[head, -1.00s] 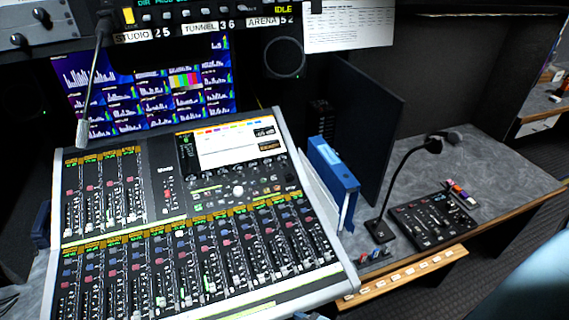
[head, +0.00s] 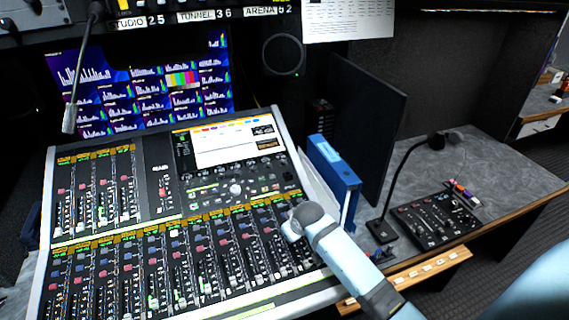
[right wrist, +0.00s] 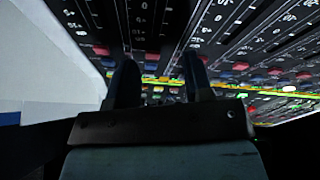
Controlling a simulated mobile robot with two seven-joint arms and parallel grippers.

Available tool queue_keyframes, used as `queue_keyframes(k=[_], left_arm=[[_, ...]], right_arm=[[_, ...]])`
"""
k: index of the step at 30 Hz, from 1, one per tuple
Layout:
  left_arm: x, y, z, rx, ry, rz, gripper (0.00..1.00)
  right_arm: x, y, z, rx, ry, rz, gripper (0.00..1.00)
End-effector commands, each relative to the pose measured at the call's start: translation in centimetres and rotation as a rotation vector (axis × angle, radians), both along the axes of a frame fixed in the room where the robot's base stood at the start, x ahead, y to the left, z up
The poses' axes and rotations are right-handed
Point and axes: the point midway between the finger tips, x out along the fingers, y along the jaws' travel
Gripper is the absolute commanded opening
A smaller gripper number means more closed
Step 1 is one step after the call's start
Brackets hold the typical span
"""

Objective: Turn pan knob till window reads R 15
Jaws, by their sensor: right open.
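The mixing console (head: 48,215) fills the lower left of the head view, with rows of faders, coloured buttons and a lit screen (head: 225,143) at its upper right. A large pale round knob (head: 235,189) sits below the screen, with smaller dark knobs around it. I cannot tell which knob is the pan knob, and no reading R 15 is legible. My right arm crosses the console's right edge in the head view, its gripper hidden there. In the right wrist view my right gripper (right wrist: 155,82) is open and empty, low over the fader strips. My left gripper is not in view.
A gooseneck microphone (head: 390,190) and a small black control panel (head: 435,220) are on the desk at right. Another microphone (head: 78,90) hangs at upper left.

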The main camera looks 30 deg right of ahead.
Motion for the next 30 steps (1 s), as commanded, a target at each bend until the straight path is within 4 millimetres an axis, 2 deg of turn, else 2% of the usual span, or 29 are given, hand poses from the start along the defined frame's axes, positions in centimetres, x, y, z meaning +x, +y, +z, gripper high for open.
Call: queue_keyframes(k=[1,6,9,12,16,21,26,30], left_arm=[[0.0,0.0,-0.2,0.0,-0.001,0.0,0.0],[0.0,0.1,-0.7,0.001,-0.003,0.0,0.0],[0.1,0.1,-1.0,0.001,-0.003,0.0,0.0],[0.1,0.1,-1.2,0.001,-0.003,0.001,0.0],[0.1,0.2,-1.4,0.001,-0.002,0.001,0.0],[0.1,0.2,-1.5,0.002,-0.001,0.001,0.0],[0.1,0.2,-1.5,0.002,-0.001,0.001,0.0],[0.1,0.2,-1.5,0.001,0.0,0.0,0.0]], right_arm=[[2.9,-1.7,1.1,-0.003,0.002,-0.027,0.47],[10.5,-6.4,5.3,0.023,0.037,-0.108,0.47],[14.3,-9.0,8.5,0.053,0.055,-0.15,0.47],[17.2,-10.8,11.6,0.09,0.071,-0.181,0.47],[19.4,-12.3,14.7,0.131,0.085,-0.203,0.47],[20.5,-13.0,16.2,0.154,0.096,-0.213,0.47],[21.1,-13.1,15.0,0.156,0.098,-0.213,0.47],[22.1,-13.2,12.5,0.157,0.099,-0.213,0.47]])
